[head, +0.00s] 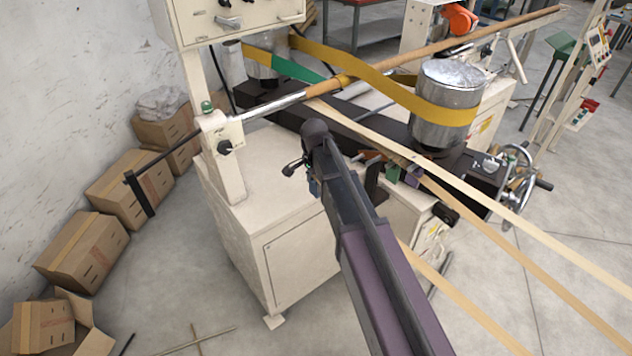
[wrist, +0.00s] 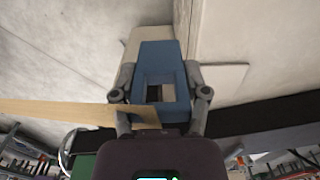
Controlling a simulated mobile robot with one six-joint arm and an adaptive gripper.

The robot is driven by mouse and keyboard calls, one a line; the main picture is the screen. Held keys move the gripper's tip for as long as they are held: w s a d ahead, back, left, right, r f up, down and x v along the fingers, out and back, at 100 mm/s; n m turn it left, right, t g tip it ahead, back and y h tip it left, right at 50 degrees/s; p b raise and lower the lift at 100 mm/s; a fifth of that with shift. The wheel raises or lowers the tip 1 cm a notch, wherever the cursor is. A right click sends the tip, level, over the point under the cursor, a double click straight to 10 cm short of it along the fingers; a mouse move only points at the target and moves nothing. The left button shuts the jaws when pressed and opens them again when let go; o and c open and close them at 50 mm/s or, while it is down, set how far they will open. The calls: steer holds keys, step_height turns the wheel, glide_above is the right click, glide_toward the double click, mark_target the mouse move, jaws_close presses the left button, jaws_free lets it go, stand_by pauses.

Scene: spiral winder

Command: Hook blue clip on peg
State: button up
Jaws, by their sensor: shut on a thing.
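The blue clip (wrist: 155,62) is a flat blue block with a rectangular window through it. In the wrist view my gripper (wrist: 160,78) is shut on it, with one grey finger on each side. The clip points away from the palm. In the head view only a small bit of blue (head: 314,187) shows beside my dark arm, which hides most of my gripper and clip. I cannot pick out the peg in either view, nor tell whether the clip touches anything beyond my fingers.
The cream machine cabinet (head: 298,262) stands below my arm. Yellow belt (head: 375,82) wraps a metal drum (head: 449,88). Several paper strips cross on the right. Cardboard boxes (head: 82,252) line the left wall.

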mark_target(376, 158)
steer(key=shift+s+a+r, duration=0.1)
steer(key=shift+s+a, duration=0.7)
steer(key=shift+a, duration=0.3)
steer(key=shift+s+a+f, duration=0.1)
steer(key=shift+s+a, duration=0.7)
steer(key=shift+a, duration=0.3)
steer(key=shift+s+a+r, duration=0.1)
steer(key=shift+s+a, duration=0.7)
steer(key=shift+a, duration=0.3)
steer(key=shift+d, duration=0.1)
steer(key=w+d+r+m+p, duration=0.1)
steer(key=d, duration=0.4)
steer(key=w+d+r+m+p, duration=0.1)
steer(key=d, duration=0.5)
steer(key=w+d+r+m+p, duration=0.1)
steer(key=d+r+p, duration=0.1)
steer(key=d, duration=0.3)
steer(key=shift+w+d, duration=0.15)
steer(key=shift+d, duration=0.15)
steer(key=shift+w+d, duration=0.2)
